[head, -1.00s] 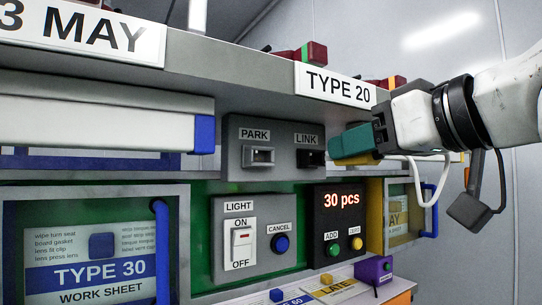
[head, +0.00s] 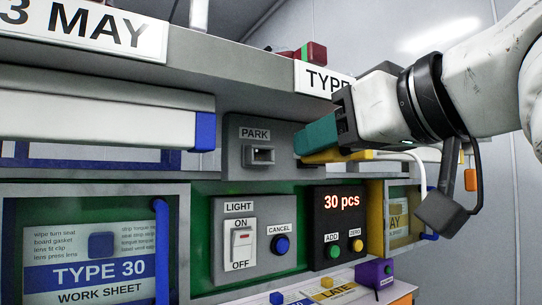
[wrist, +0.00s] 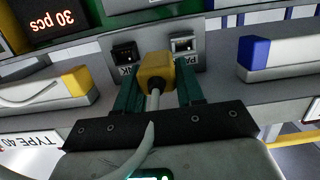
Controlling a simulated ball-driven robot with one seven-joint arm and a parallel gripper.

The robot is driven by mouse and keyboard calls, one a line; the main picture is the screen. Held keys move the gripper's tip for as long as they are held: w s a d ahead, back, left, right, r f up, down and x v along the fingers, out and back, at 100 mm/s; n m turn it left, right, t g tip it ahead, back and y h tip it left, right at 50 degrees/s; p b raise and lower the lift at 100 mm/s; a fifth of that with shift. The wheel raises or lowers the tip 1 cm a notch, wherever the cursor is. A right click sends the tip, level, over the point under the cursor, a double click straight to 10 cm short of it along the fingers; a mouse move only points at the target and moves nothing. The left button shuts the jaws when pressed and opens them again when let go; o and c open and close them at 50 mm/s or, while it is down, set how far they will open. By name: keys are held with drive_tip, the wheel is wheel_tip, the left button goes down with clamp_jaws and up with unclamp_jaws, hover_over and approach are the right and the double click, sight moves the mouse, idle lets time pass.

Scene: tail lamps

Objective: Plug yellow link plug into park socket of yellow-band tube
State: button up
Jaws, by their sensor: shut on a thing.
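My gripper (head: 322,142) has green fingers shut on the yellow plug (head: 322,157), which shows between the fingers in the wrist view (wrist: 155,68) with a grey cable running back from it. The plug is in front of the grey panel, between the two sockets and in neither as far as I can see. The PARK socket (head: 260,156) is uncovered and looks empty; it also shows in the wrist view (wrist: 183,43). The LINK socket (wrist: 125,53) looks dark and empty; my gripper hides it in the head view. The yellow-band tube (wrist: 45,92) is at left in the wrist view.
A blue-band tube (head: 120,125) is left of the panel in the head view. A shelf edge (head: 245,85) with signs overhangs the panel. Below are the light switch box (head: 262,262) and the counter box (head: 341,228). A white cable (head: 422,178) hangs below my wrist.

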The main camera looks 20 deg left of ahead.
drive_tip(key=shift+s+a, duration=1.1)
drive_tip(key=shift+s, duration=0.3)
drive_tip(key=shift+w+a, duration=0.1)
idle(0.4)
drive_tip(key=shift+r+x, duration=0.2)
drive_tip(key=shift+x, duration=1.15)
drive_tip(key=shift+w+a+p, duration=0.15)
drive_tip(key=shift+a+p, duration=0.1)
drive_tip(key=shift+p, duration=0.2)
idle(0.4)
drive_tip(key=shift+w+a, duration=0.4)
drive_tip(key=shift+a, duration=0.05)
